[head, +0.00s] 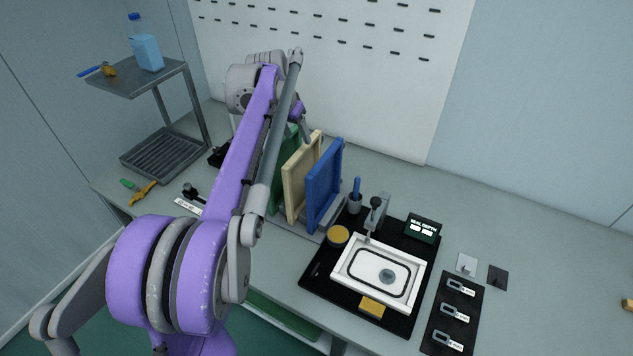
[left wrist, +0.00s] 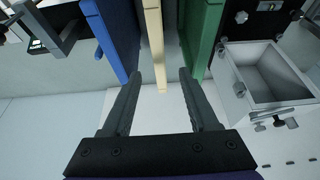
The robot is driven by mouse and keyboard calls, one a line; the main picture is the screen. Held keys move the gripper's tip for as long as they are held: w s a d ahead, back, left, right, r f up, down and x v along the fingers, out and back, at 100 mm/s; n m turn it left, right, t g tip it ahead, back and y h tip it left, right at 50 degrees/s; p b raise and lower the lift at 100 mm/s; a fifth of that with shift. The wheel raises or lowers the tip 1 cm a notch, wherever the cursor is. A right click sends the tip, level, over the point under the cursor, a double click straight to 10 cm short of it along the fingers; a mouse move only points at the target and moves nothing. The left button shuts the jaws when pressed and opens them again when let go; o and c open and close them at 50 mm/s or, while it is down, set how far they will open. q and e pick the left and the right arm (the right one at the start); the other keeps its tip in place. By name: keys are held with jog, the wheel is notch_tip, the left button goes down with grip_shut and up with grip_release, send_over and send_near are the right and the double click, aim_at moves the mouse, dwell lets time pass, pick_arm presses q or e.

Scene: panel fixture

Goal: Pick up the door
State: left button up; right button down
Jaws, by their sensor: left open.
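Three upright panels stand side by side in a rack: green (head: 283,160), cream (head: 301,180) and blue (head: 325,185). Which of them is the door I cannot tell. In the left wrist view they show as blue (left wrist: 110,35), cream (left wrist: 153,40) and green (left wrist: 206,40). My left gripper (left wrist: 161,74) is open and empty. Its fingers point at the panels, and the near end of the cream panel appears between the fingertips. The blue and green panels lie outside them. I cannot tell whether a finger touches anything. In the head view my left arm hides part of the green panel.
A white frame with a dark seal (head: 345,270) lies on a black mat (head: 316,285) right of the rack. A grey open box (left wrist: 235,85) with latches stands beside the green panel. A shelf cart (head: 125,84) is at the left. The table is clear at the back right.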

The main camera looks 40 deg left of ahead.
aim_at(305, 156)
pick_arm(q)
jog(key=shift+w+f, duration=0.1)
jog(key=shift+w, duration=0.1)
jog(key=x, duration=0.4)
jog(key=shift+w+a+f, duration=0.1)
jog(key=shift+a+f, duration=0.1)
jog(key=shift+f, duration=0.2)
jog(key=x, duration=0.5)
jog(key=shift+d+f, duration=0.3)
jog(key=shift+f, duration=0.15)
jog(key=shift+f, duration=0.25)
jog(key=shift+c, duration=0.3)
grip_shut()
dwell(0.9)
